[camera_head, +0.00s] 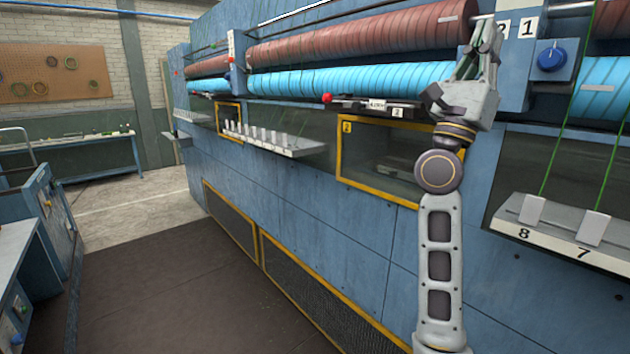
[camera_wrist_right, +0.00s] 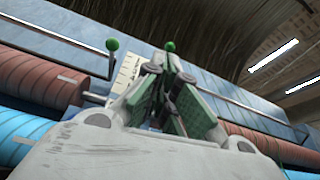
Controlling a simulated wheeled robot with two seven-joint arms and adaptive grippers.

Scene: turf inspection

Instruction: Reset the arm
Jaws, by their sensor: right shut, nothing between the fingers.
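My right arm rises from the bottom right of the head view. Its gripper (camera_head: 482,42) points up in front of the machine's rollers, next to the plate marked 1 and 2. In the right wrist view the right gripper's fingers (camera_wrist_right: 167,62) are together with nothing between them. A green ball-ended lever (camera_wrist_right: 113,45) stands to the left of the fingers, and another green ball (camera_wrist_right: 169,46) shows just beyond their tips. I cannot tell whether the fingers touch it. My left gripper is not in view.
The blue machine (camera_head: 330,225) fills the right side, with red rollers (camera_head: 360,35) above blue rollers (camera_head: 350,80). A numbered shelf (camera_head: 560,238) with white blocks juts out at lower right. A dark floor mat (camera_head: 190,295) lies clear at left. A workbench (camera_head: 85,160) stands at the back.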

